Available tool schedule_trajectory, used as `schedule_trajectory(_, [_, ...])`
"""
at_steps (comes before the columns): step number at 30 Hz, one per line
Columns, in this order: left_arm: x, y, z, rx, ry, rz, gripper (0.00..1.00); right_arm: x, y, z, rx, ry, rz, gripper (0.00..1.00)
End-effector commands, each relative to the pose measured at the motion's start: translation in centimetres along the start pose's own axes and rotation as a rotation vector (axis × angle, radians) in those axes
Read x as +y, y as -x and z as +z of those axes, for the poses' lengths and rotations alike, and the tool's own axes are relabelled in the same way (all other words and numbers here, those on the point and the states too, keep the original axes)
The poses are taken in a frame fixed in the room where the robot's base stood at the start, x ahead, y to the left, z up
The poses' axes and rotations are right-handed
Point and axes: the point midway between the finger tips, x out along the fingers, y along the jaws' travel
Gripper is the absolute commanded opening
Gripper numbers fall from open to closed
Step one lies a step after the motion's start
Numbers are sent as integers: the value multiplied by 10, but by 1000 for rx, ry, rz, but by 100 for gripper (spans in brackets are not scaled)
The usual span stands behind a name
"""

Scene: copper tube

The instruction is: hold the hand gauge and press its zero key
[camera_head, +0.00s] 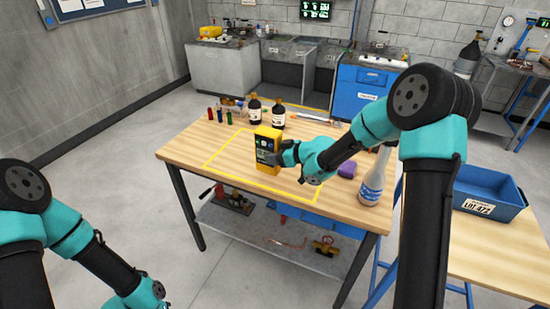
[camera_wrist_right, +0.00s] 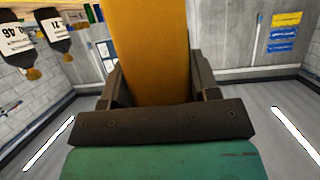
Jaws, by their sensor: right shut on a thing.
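The yellow hand gauge (camera_head: 267,143) stands upright over the yellow-outlined area of the wooden table (camera_head: 225,137) in the head view. Its dark face shows small coloured keys, but I cannot make out which is the zero key. My right gripper (camera_head: 284,156) is shut on the gauge from the right side. In the right wrist view the gauge's yellow body (camera_wrist_right: 158,50) sits between both fingers of this gripper (camera_wrist_right: 157,85). I cannot tell whether the gauge touches the table. My left arm is at the lower left, off the table, and its fingertips are out of view.
Two dark bottles (camera_head: 254,111) stand behind the gauge, with several small coloured vials (camera_head: 220,115) to their left. A blue bin (camera_head: 488,193) sits on the side table. The table's front left is clear.

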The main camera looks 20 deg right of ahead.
Motion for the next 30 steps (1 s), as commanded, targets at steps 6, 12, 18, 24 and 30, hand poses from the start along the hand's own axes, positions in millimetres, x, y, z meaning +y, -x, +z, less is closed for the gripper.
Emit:
schedule_trajectory(6, [0, 0, 0, 0, 0, 0, 0, 12, -5, -3, 2, 1, 1, 11])
schedule_trajectory(12, [0, 0, 0, 0, 0, 0, 0, 23, -10, -5, 2, 1, 1, 11])
schedule_trajectory(18, [0, 0, 0, 0, 0, 0, 0, 34, -15, -7, 2, 1, 1, 11])
schedule_trajectory(24, [0, 0, 0, 0, 0, 0, 0, 45, -20, -9, 1, 0, 1, 11])
schedule_trajectory(30, [0, 0, 0, 0, 0, 0, 0, 56, -25, -11, 2, 1, 1, 11])
